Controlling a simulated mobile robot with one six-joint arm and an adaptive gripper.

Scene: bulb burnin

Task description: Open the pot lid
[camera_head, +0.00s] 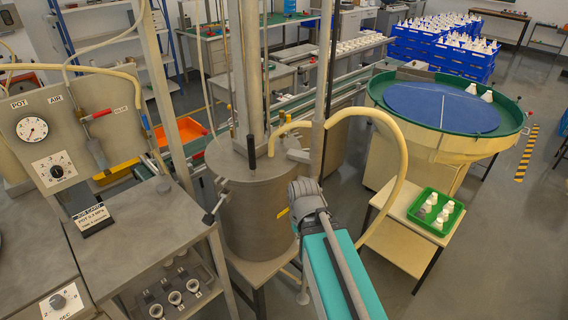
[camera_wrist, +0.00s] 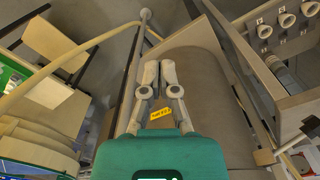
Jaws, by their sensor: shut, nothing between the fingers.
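The pot (camera_head: 258,215) is a large grey metal cylinder in the middle of the head view. Its flat round lid (camera_head: 229,163) lies level on top, with an upright black handle (camera_head: 251,152). A lever with a dark knob (camera_head: 209,217) sticks out at the pot's left side. In the wrist view the pot's curved wall (camera_wrist: 205,95) fills the middle, with a yellow label (camera_wrist: 160,114) seen between my fingers. My gripper (camera_wrist: 159,72) is shut and empty, in front of the wall. In the head view my arm reaches to the pot's right front; I cannot make out the fingertips there.
A cream hose (camera_head: 398,170) arches from the pot top down the right. A metal bench (camera_head: 140,235) with gauges stands left. A small table with a green tray (camera_head: 435,212) and a round green-rimmed table (camera_head: 445,105) stand right. Posts rise behind the pot.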

